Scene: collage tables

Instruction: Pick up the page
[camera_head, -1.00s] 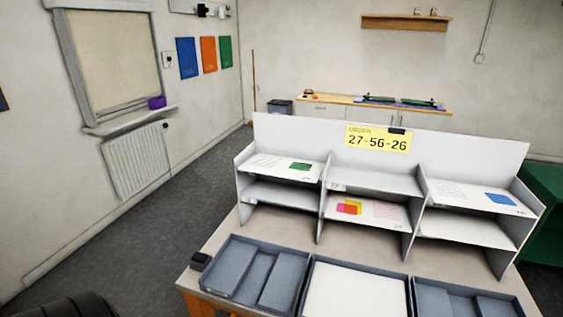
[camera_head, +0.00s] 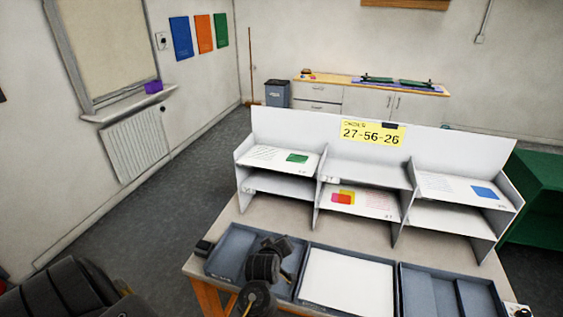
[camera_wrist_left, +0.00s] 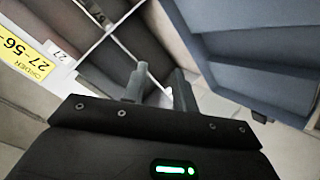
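Three printed pages lie in the white shelf unit (camera_head: 330,125). The page with a green square (camera_head: 275,156) is on the upper left shelf, the page with pink, yellow and red patches (camera_head: 360,201) on the lower middle shelf, and the page with a blue square (camera_head: 465,189) on the upper right shelf. My left gripper (camera_head: 272,257) is over the left tray, in front of the shelves and apart from the pages. In the left wrist view its two fingers (camera_wrist_left: 159,90) stand apart with nothing between them. My right gripper is not in view.
Three grey-blue trays line the table front: left (camera_head: 228,252), middle (camera_head: 385,312) with a blank white surface inside, and right (camera_head: 425,290). A yellow order card (camera_head: 373,133) reads 27-56-26. A small black device (camera_head: 203,247) sits at the table's left edge. A green cabinet (camera_head: 540,200) stands right.

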